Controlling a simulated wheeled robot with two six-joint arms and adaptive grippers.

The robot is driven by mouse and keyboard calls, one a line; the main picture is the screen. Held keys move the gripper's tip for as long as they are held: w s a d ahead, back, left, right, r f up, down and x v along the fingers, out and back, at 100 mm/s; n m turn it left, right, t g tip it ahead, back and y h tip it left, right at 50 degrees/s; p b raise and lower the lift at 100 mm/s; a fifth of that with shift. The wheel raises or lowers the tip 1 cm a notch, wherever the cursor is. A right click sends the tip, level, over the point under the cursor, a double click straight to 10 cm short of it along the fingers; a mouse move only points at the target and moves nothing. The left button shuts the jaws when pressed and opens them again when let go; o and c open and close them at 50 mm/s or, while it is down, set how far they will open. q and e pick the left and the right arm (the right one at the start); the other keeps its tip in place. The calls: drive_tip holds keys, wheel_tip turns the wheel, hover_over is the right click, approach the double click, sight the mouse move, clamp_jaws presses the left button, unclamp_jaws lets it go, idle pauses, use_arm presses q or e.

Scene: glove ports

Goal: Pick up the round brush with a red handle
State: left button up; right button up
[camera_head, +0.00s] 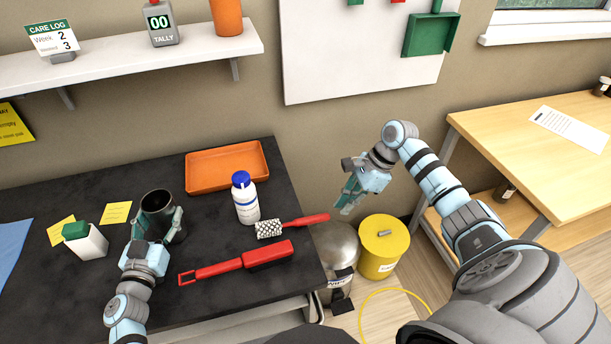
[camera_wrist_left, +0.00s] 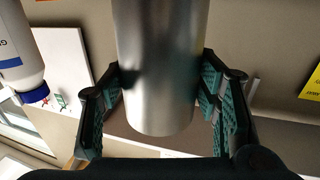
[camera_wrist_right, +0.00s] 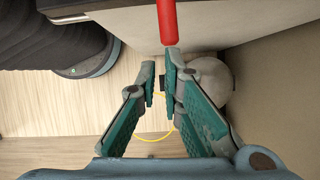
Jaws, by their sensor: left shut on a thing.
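The round brush with a red handle (camera_head: 305,220) lies on the dark bench, its pale bristle head to the left and its handle reaching past the right edge. Its red handle (camera_wrist_right: 167,22) also shows at the top of the right wrist view. My right gripper (camera_head: 347,204) hangs off the bench's right side, beyond the handle's end. Its fingers (camera_wrist_right: 160,80) are partly open with a narrow empty gap. My left gripper (camera_head: 160,222) is shut around a metal cup (camera_head: 158,202), which also fills the middle of the left wrist view (camera_wrist_left: 162,70).
A flat red brush (camera_head: 235,262) lies in front of the round one. A white bottle with a blue cap (camera_head: 245,201) stands behind it. An orange tray (camera_head: 227,165) sits at the back. A yellow bin (camera_head: 383,250) and a metal canister (camera_head: 336,248) stand on the floor beside the bench.

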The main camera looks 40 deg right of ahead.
drive_tip(key=o, duration=0.3)
drive_tip(key=shift+s+a+f+n, duration=0.15)
drive_tip(key=shift+s+a+f, duration=0.15)
drive_tip(key=shift+s+f, duration=0.2)
drive_tip(key=shift+s+a+f+n, duration=0.15)
drive_tip(key=shift+s+a+f, duration=0.2)
drive_tip(key=shift+s, duration=0.2)
drive_tip(key=shift+o, duration=1.3)
drive_tip(key=a, duration=0.2)
drive_tip(key=a+n, duration=0.1)
drive_tip(key=shift+w+a+r+y, duration=0.2)
drive_tip(key=shift+r+y, duration=0.2)
drive_tip(key=n+t+y, duration=0.1)
drive_tip(key=t+y, duration=0.1)
drive_tip(key=t, duration=0.2)
approach(269, 226)
drive_tip(key=x, duration=1.1)
